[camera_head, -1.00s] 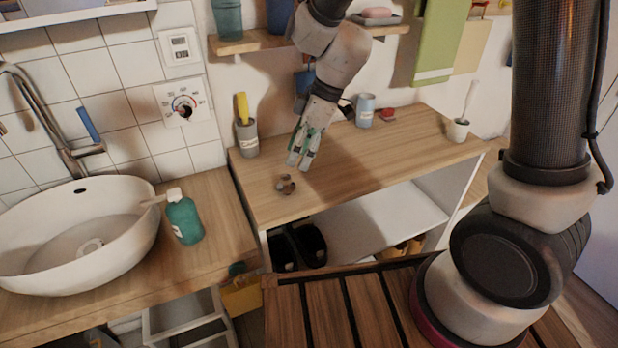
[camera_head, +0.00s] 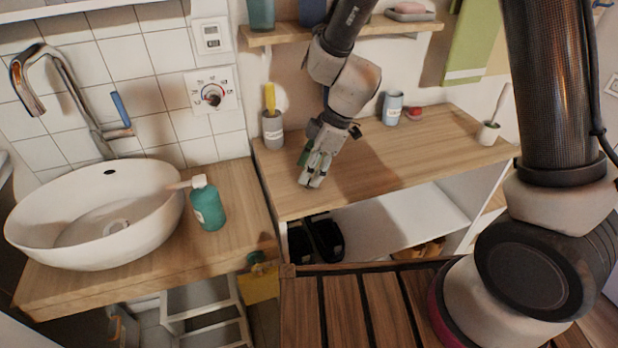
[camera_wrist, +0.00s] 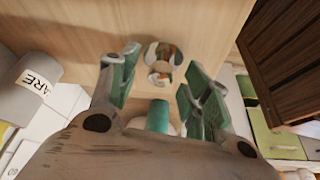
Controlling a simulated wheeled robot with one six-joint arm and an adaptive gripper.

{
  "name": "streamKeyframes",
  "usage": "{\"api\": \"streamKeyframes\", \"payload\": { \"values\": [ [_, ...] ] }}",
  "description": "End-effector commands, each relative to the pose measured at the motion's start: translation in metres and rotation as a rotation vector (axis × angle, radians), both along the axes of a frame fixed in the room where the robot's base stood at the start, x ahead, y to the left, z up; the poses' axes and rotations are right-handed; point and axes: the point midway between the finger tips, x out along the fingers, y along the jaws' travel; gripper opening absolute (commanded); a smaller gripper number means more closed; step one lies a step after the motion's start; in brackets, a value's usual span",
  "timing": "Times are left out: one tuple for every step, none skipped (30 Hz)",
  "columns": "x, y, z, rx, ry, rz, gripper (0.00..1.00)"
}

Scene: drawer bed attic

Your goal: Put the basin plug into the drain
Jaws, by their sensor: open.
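The basin plug (camera_wrist: 158,52), a small shiny round piece with a knob, lies on the wooden counter top (camera_head: 400,150). In the wrist view it shows between and beyond my open fingers; I cannot tell how close they are. My gripper (camera_head: 313,182) points down near the front left edge of this top, and in the head view it hides the plug. It also shows in the wrist view (camera_wrist: 161,65), fingers apart and nothing clamped. The white oval basin (camera_head: 40,232) stands at the left, with the drain (camera_head: 117,227) in its floor.
A teal bottle (camera_head: 208,207) stands right of the basin, and a tap (camera_head: 75,90) behind it. A grey cup (camera_head: 272,130) with a yellow item stands left of my gripper. A blue cup (camera_head: 392,108) and a white pot (camera_head: 488,133) stand farther right. The middle of the top is clear.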

Motion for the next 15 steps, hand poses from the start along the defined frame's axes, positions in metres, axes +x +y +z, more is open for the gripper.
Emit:
{"api": "streamKeyframes", "payload": {
  "values": [
    [0.0001,-0.0001,0.0002,0.000,0.000,0.000,0.48],
    [0.0001,-0.0001,0.0002,0.000,0.000,0.000,0.48],
    [0.0000,-0.0002,0.0002,0.000,0.000,0.000,0.45],
    [0.0001,-0.0002,0.0002,0.000,0.000,0.000,0.39],
    [0.0001,-0.0002,0.0002,0.000,0.000,0.000,0.34],
    [0.0000,-0.0002,0.0002,0.000,0.000,0.000,0.26],
    [0.0001,-0.0002,0.0003,0.000,0.000,0.000,0.21],
    [0.0000,-0.0002,0.0003,0.000,0.000,0.000,0.15],
    [0.0001,-0.0003,0.0003,0.000,0.000,0.000,0.08],
    [0.0000,-0.0003,0.0003,0.000,0.000,0.000,0.03],
    [0.0001,-0.0003,0.0003,0.000,0.000,0.000,0.00],
    [0.0001,-0.0003,0.0003,0.000,0.000,0.000,0.00],
    [0.0001,-0.0003,0.0004,0.000,0.000,0.000,0.00],
    [0.0001,-0.0004,0.0004,0.000,0.000,0.000,0.00],
    [0.0001,-0.0004,0.0004,0.000,0.000,0.000,0.00]
  ]
}}
